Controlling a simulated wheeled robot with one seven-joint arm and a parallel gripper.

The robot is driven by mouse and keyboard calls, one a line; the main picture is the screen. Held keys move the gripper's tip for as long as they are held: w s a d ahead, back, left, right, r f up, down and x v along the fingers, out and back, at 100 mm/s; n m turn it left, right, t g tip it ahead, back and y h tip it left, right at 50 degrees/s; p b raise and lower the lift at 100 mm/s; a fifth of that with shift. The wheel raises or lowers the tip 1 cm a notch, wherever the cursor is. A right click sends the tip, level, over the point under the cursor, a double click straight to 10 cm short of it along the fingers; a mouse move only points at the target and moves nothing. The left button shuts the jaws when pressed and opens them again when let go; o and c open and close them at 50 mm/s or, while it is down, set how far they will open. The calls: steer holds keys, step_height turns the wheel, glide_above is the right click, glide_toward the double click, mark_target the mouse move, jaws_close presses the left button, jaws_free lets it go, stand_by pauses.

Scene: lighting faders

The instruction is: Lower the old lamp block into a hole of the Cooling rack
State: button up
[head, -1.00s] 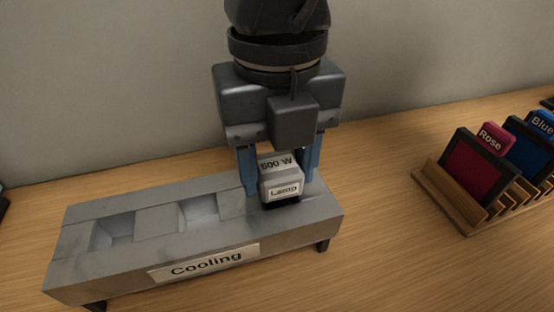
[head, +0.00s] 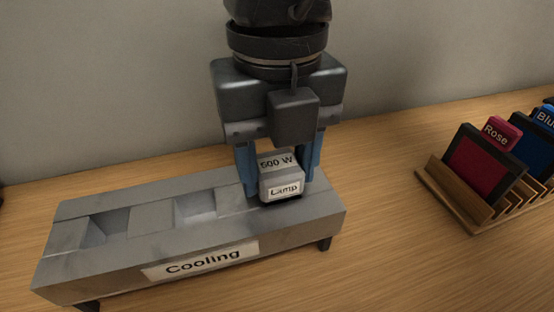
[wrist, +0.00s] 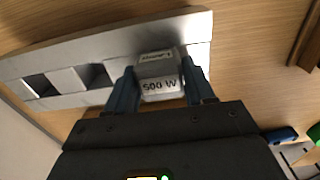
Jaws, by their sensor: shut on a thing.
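The lamp block (head: 283,190), grey with labels "500 W" and "Lamp", is upright at the right end of the Cooling rack (head: 200,262). My gripper (head: 278,178) is shut on it, with one blue finger on each side. The wrist view also shows the block (wrist: 159,75) between the fingers. The rack is a long grey metal block on dark feet with a "Cooling" label. Its left and middle square holes look empty. The block covers the right-end spot, so I cannot tell how deep it sits in a hole there.
A wooden holder (head: 455,203) with coloured filter frames, the red one labelled "Rose" (head: 480,165), stands to the right. Bare wooden table lies between it and the rack. A plain wall rises behind.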

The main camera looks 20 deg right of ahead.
steer(key=o, duration=1)
steer(key=shift+o, duration=0.5)
steer(key=shift+o, duration=1.2)
steer(key=shift+r, duration=0.1)
steer(key=shift+r+p, duration=1.65)
steer(key=shift+r, duration=2.3)
